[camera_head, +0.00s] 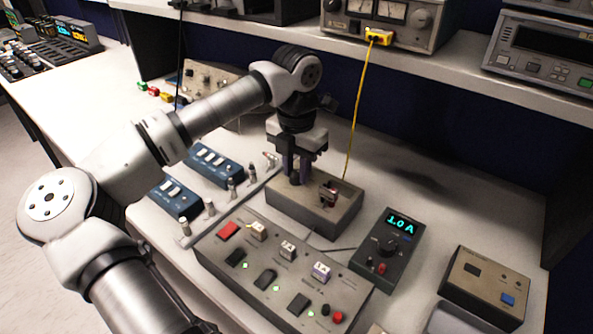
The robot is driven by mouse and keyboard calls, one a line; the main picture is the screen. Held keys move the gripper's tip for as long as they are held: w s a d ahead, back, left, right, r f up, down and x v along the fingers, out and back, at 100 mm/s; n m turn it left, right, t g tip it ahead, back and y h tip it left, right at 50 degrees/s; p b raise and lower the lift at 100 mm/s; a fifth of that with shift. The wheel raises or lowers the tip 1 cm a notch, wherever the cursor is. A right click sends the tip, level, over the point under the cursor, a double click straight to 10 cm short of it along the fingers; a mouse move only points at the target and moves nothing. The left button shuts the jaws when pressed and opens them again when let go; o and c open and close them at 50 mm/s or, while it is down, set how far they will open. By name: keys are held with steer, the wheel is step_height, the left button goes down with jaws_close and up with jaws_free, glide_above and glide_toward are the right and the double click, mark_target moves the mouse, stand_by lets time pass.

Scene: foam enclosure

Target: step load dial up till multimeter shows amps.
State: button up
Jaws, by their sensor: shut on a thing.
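The multimeter (375,277) is a dark handheld unit with a lit cyan display (400,223) that reads 1.0 A. It has a black rotary knob (389,246) below the display. A grey-brown box (309,218) stands behind and left of it, with dark and red terminals (328,194) on its top right. My gripper (296,181) points down over the left part of this box. Its fingers are shut on what appears to be the load dial, which is mostly hidden between them.
A long control panel (222,252) with switches, buttons and lit green lamps lies in front. Blue modules (214,166) and a rail of posts lie to the left. A yellow cable (357,110) hangs behind the box. A small button box (487,283) stands at right.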

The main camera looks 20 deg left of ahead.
mark_target(297, 173)
stand_by(0.4)
steer(key=o, duration=1)
step_height(297, 173, up, 14)
steer(key=b, duration=0.1)
steer(key=shift+f, duration=0.1)
